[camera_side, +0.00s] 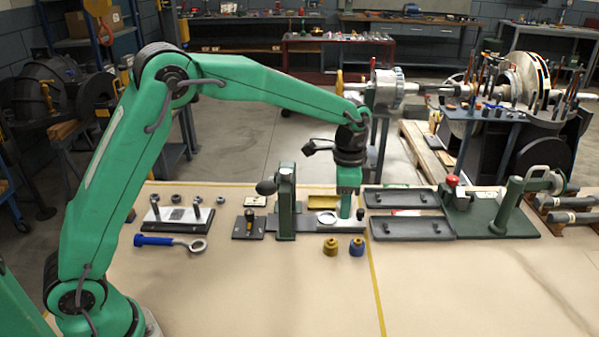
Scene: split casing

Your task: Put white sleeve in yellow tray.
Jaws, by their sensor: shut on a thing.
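My gripper (346,212) points straight down over a pale base plate right of the green upright press. It is shut on a small pale piece, which looks like the white sleeve (346,204); the fingers hide part of it. I cannot tell whether its lower end touches the plate. The yellow tray (322,202) lies just left of and behind my gripper, partly hidden by the press and the gripper.
The green press (287,205) with its dark ball handle stands close on the left. Dark trays (412,229) lie right. A brass knob (331,246) and a blue knob (357,246) stand in front. The front table is clear.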

